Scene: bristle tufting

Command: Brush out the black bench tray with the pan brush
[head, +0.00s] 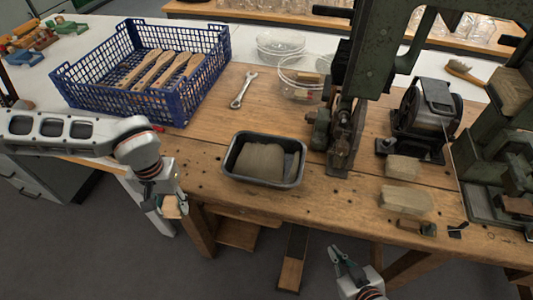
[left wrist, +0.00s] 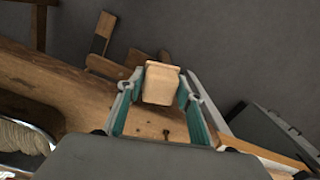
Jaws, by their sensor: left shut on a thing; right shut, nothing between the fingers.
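The black bench tray (head: 231,172) sits on the wooden bench, with a large tan piece and a smaller one inside. My left gripper (head: 173,207) is off the bench's front edge, left of the tray, shut on a pale wooden piece. In the left wrist view this wooden piece (left wrist: 161,82) is between the teal fingers; I cannot tell whether it is part of the pan brush. My right gripper (head: 345,258) is shut and empty in front of the bench. A brush (head: 462,72) with tan bristles lies at the far right back.
A blue crate (head: 95,93) with several wooden handles stands left of a wrench (head: 243,90). Glass bowls (head: 281,46) stand behind. A green press (head: 352,95) rises right of the tray. Tan blocks (head: 405,200) lie at the right. Bare bench surrounds the tray's left side.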

